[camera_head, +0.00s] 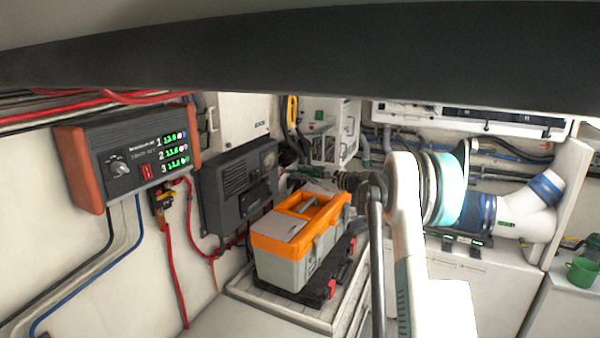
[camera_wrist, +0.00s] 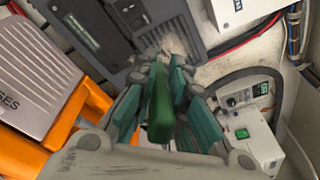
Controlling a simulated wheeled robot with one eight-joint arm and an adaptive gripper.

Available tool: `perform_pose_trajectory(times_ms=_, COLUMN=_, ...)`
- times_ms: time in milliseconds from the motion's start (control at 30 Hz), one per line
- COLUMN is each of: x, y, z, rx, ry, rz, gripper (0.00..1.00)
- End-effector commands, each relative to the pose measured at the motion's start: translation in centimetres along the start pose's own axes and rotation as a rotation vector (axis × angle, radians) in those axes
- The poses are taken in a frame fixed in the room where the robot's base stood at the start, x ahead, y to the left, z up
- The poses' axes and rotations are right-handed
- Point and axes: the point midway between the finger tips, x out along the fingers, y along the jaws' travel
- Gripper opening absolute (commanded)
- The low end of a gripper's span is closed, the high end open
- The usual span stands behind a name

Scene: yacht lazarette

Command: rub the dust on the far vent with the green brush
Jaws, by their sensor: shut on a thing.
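My gripper (camera_wrist: 166,68) is shut on the green brush (camera_wrist: 162,108), whose handle lies between the teal fingers. The brush's far end is hidden among the fingertips. Whether the brush touches the dust cannot be told. In the head view the dark grey unit (camera_head: 238,186), with slatted vent areas, is fixed to the left wall. My arm hides most of the gripper there.
An orange and grey toolbox (camera_head: 290,248) stands close below the dark unit and left of my arm. A red-ended control box (camera_head: 128,155) and loose cables are on the left wall. A white box with a green switch (camera_wrist: 250,135) is on the right in the wrist view.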

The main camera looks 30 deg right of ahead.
Motion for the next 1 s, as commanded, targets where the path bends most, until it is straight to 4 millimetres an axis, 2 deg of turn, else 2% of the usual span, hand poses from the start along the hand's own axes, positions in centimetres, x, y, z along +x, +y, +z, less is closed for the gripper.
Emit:
perform_pose_trajectory(times_ms=267, x=1.4, y=0.1, z=0.3, rx=-0.001, ry=-0.002, rz=0.001, gripper=0.00)
perform_pose_trajectory(times_ms=700, x=5.3, y=0.4, z=1.0, rx=-0.001, ry=0.000, rz=0.001, gripper=0.00)
perform_pose_trajectory(times_ms=1000, x=5.9, y=0.5, z=1.1, rx=-0.001, ry=0.000, rz=0.001, gripper=0.00)
